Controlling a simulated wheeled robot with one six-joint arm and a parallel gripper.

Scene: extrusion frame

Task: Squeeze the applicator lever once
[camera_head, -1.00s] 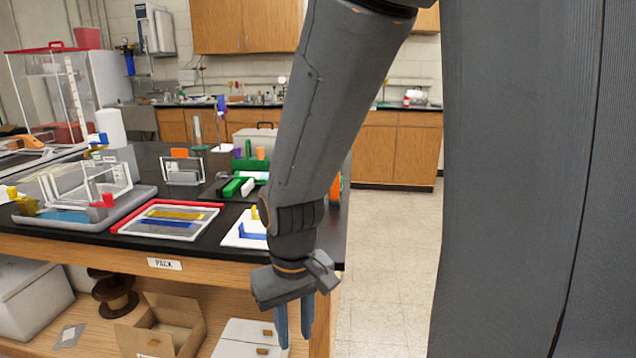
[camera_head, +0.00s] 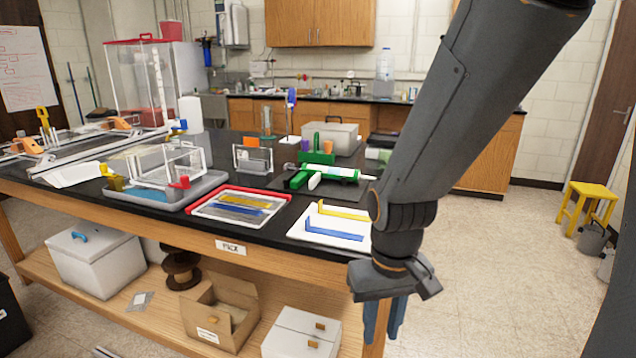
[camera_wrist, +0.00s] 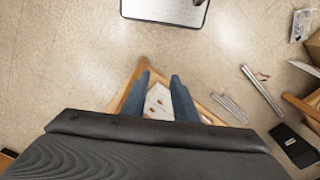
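The applicator (camera_head: 335,172), a white tube with green parts and a pale nozzle pointing right, lies on a dark mat on the black-topped bench in the head view. Its green lever (camera_head: 314,180) seems to be the part toward the front left; details are too small to be sure. My gripper (camera_head: 384,322) hangs fingers-down at the bench's front right corner, below the bench top and well apart from the applicator. Its two blue fingers also show in the wrist view (camera_wrist: 160,82), spread and empty. The applicator is not in the wrist view.
Left of my gripper on the bench are a white board with yellow and blue strips (camera_head: 330,228), a red-edged tray (camera_head: 240,190) and a grey tray with a frame (camera_head: 165,200). The floor at right is open toward a yellow stool (camera_head: 590,205).

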